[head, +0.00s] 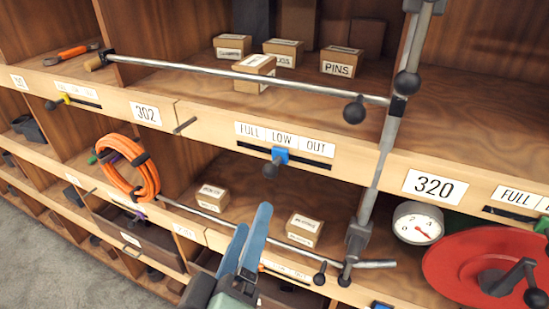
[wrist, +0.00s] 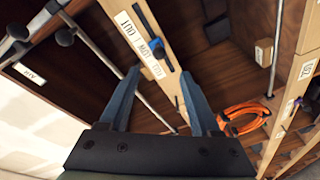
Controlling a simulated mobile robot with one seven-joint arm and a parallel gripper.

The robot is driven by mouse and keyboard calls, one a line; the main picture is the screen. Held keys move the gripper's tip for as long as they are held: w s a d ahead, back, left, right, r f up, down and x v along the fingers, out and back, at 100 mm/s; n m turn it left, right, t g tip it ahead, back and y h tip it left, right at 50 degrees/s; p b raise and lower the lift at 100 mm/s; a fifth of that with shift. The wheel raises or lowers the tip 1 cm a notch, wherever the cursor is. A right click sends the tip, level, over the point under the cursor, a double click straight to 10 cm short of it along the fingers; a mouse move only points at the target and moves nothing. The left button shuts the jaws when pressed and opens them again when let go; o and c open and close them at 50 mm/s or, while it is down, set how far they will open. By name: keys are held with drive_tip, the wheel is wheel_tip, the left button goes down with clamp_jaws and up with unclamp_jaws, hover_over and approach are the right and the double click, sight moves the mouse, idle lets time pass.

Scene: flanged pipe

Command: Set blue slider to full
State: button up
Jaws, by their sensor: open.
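The blue slider (head: 280,156), with a dark ball knob on its front, sits in a dark horizontal slot on the wooden shelf edge. It is below the middle label, LOW, with FULL (head: 250,132) to its left and OUT (head: 318,147) to its right. It also shows in the wrist view (wrist: 158,47), just beyond my fingertips. My gripper (head: 253,217) is open and empty, below and left of the slider in the head view. In the wrist view its two blue-grey fingers (wrist: 160,73) are spread apart, with the shelf edge between them. I see no contact with the slider.
A metal rod (head: 250,80) with a ball end (head: 354,112) crosses above the slot. An upright pipe (head: 383,150) stands to the right. An orange hose coil (head: 150,178) hangs at left. A red disc (head: 475,270) and dial gauge (head: 418,223) are at right.

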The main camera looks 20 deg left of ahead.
sight(269, 175)
drive_tip(key=w+b, duration=0.1)
drive_tip(key=w, duration=0.2)
drive_tip(key=w+a+b, duration=0.1)
drive_tip(key=w+b, duration=0.1)
drive_tip(key=w, duration=0.2)
drive_tip(key=w+b, duration=0.1)
drive_tip(key=w, duration=0.2)
drive_tip(key=shift+w+a+r, duration=0.15)
drive_tip(key=shift+w+a, duration=0.1)
drive_tip(key=shift+a, duration=0.1)
drive_tip(key=shift+w+a, duration=0.15)
drive_tip(key=shift+w, duration=0.75)
clamp_jaws()
idle(0.5)
